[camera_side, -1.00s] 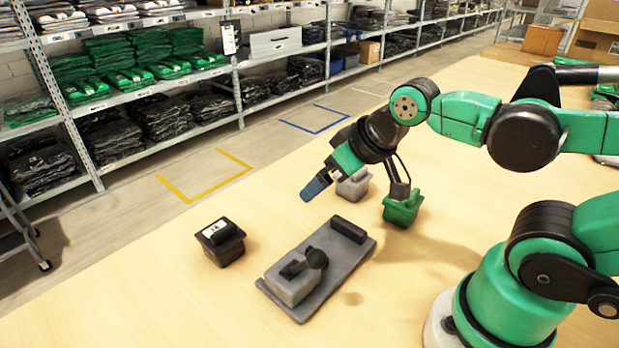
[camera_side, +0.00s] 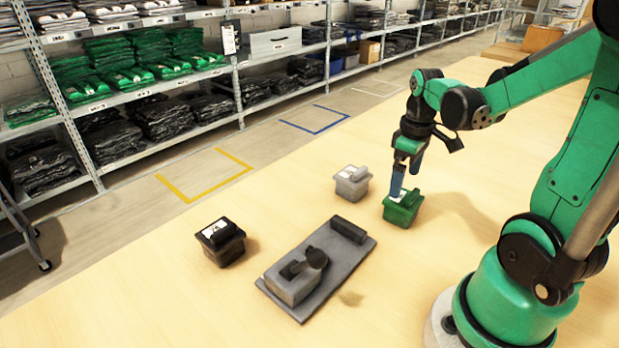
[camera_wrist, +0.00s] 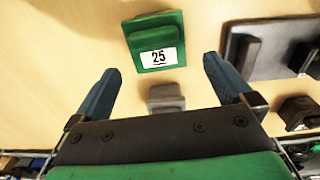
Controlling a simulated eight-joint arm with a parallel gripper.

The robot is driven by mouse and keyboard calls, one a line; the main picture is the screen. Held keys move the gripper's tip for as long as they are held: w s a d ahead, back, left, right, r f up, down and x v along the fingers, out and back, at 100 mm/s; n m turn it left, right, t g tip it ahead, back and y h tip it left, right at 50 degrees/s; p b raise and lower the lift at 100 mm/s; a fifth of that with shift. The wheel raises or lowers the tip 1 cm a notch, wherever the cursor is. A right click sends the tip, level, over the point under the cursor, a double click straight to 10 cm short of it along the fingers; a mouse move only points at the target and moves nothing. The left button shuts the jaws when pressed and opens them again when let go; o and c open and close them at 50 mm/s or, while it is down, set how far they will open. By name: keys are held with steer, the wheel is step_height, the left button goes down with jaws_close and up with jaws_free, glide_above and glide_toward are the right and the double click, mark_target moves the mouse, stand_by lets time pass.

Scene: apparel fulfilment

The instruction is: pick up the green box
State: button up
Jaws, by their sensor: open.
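The green box (camera_side: 403,210) stands on the wooden table, right of the grey box in the side view. In the wrist view the green box (camera_wrist: 154,42) shows a white label reading "25", ahead of the fingertips and between their lines. My gripper (camera_side: 406,180) points down just above the green box, its blue fingers apart. One fingertip overlaps the box's top in the side view; I cannot tell whether it touches. In the wrist view my gripper (camera_wrist: 160,78) is open, with nothing held between the fingers.
A grey box (camera_side: 352,183) stands close by on the left. A black box (camera_side: 220,242) stands further left. A grey plate (camera_side: 325,290) with dark fixtures lies in front. Bare table (camera_side: 150,290) lies at the left. Shelves of folded clothes stand behind.

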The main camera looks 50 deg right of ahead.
mark_target(403, 197)
steer(key=shift+s+d+f, duration=0.1)
steer(key=shift+d+f, duration=0.1)
steer(key=shift+f, duration=2.65)
steer(key=c, duration=1.1)
steer(key=shift+r, duration=0.15)
